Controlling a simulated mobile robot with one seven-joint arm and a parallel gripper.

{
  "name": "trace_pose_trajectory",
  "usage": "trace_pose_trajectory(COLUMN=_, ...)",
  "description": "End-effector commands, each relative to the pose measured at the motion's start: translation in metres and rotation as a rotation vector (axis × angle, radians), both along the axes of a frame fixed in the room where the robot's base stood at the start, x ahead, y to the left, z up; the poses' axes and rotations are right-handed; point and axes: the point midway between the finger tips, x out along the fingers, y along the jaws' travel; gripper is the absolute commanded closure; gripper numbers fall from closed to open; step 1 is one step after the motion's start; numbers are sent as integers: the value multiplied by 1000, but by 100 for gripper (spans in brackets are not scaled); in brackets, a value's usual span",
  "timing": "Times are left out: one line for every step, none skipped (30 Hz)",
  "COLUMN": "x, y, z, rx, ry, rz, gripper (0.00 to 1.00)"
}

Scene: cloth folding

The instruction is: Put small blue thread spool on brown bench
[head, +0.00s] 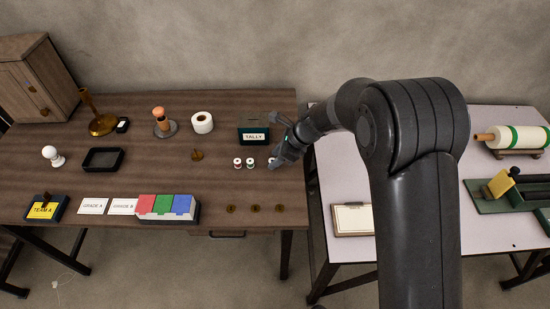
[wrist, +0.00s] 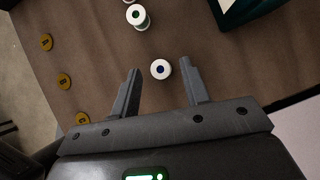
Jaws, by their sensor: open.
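The small blue thread spool (wrist: 161,69) is white-topped with a blue centre and stands on the brown bench (head: 225,187). In the wrist view it lies between the two fingertips of my gripper (wrist: 161,80), apart from both fingers. In the head view the spool (head: 271,163) shows as a small white shape, partly hidden by my gripper (head: 281,157), near the bench's right end. My gripper is open and empty, above the spool.
A green spool (head: 250,163) and a red spool (head: 237,163) stand left of the blue one. A dark tally box (head: 254,131) is behind. Several brass discs (head: 255,209) lie near the front edge. A pale table (head: 337,190) stands to the right across a gap.

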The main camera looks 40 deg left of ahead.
Motion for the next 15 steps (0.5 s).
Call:
trace_pose_trajectory(x=4, y=-4, z=9, rx=3, ry=-2, rz=-2, gripper=58)
trace_pose_trajectory(x=6, y=-7, z=14, rx=2, ry=-4, rz=-3, gripper=58)
trace_pose_trajectory(x=8, y=-11, z=22, rx=3, ry=-4, rz=-3, gripper=58)
trace_pose_trajectory(x=11, y=-14, z=28, rx=4, ry=-4, rz=-2, gripper=58)
trace_pose_trajectory(x=13, y=-17, z=33, rx=3, ry=-3, rz=-2, gripper=58)
trace_pose_trajectory(x=16, y=-21, z=41, rx=3, ry=-5, rz=-2, gripper=58)
trace_pose_trajectory(x=17, y=-24, z=47, rx=4, ry=-4, rz=-3, gripper=58)
trace_pose_trajectory(x=19, y=-27, z=52, rx=3, ry=-3, rz=-3, gripper=58)
trace_pose_trajectory(x=22, y=-31, z=59, rx=3, ry=-4, rz=-2, gripper=58)
trace_pose_trajectory(x=23, y=-33, z=64, rx=3, ry=-4, rz=-2, gripper=58)
trace_pose_trajectory(x=25, y=-36, z=68, rx=2, ry=-3, rz=-2, gripper=58)
trace_pose_trajectory(x=27, y=-39, z=73, rx=2, ry=-3, rz=-2, gripper=58)
trace_pose_trajectory(x=28, y=-41, z=77, rx=2, ry=-4, rz=-3, gripper=58)
trace_pose_trajectory(x=29, y=-43, z=80, rx=2, ry=-3, rz=-1, gripper=58)
trace_pose_trajectory(x=30, y=-45, z=84, rx=1, ry=-1, rz=-1, gripper=58)
